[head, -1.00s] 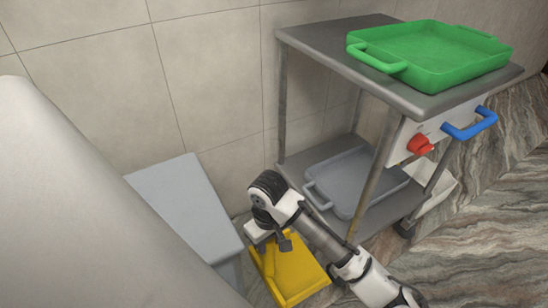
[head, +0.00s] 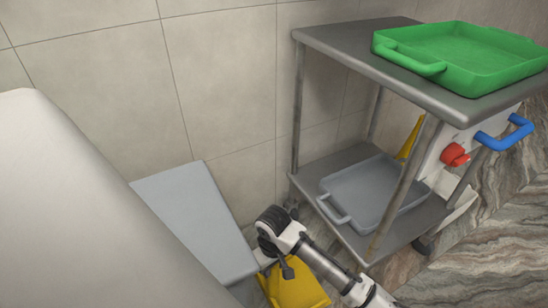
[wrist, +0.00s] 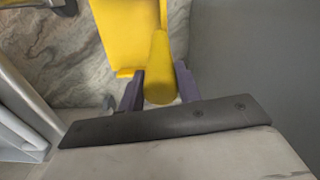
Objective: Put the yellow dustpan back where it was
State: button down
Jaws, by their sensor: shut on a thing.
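The yellow dustpan (head: 299,286) is low in the head view, beside my wrist, partly cut off by the bottom edge. In the wrist view its handle (wrist: 159,62) runs between my fingers, and its pan (wrist: 118,32) lies beyond. My gripper (wrist: 160,82) is shut on the handle, with one dark finger on each side. In the head view my arm covers part of the dustpan and the fingers are hard to make out. I cannot tell whether the pan touches the floor.
A steel trolley (head: 345,45) stands to the right, with a green tray (head: 465,60) on top and a grey tray (head: 370,190) on its lower shelf. A thin yellow thing (head: 410,138) shows behind it. A grey-topped stand (head: 195,220) is close on the left, by the tiled wall.

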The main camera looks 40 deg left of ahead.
notch_tip(320, 180, down, 8)
jog(key=b, duration=0.2)
jog(key=shift+r, duration=0.2)
jog(key=shift+f, duration=0.1)
jog(key=c, duration=1)
grip_release()
jog(key=shift+o, duration=0.2)
notch_tip(320, 180, up, 12)
jog(key=p, duration=0.4)
